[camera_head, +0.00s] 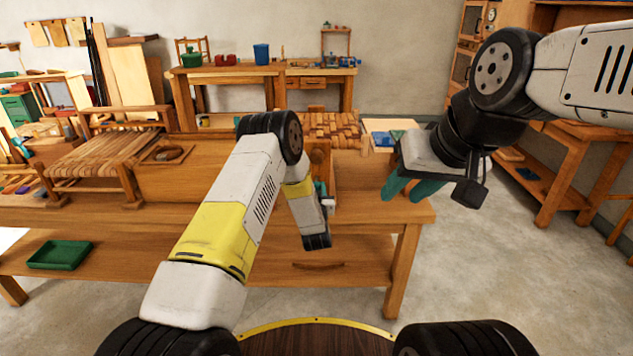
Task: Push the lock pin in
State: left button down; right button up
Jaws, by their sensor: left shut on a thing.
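My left arm reaches over the workbench (375,206). Its forearm and wrist stand in front of the right end of a wooden box-like frame (210,180). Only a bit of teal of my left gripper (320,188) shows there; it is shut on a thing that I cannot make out. I cannot see the lock pin; that end of the frame is largely hidden by my arm. My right gripper (412,190) hangs above the right end of the bench, teal fingers pointing down and apart, with nothing seen between them.
A blue and green item lies on a pale board (385,126) at the back. A green tray (60,254) is on the lower shelf.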

aim_at(316, 183)
pick_arm(q)
jog(key=shift+w, duration=0.1)
jog(key=shift+w+r, duration=0.1)
jog(key=shift+w, duration=1.2)
jog(key=c, duration=1)
grip_release()
jog(key=shift+w, duration=0.1)
jog(key=shift+c, duration=0.2)
jog(key=s, duration=0.8)
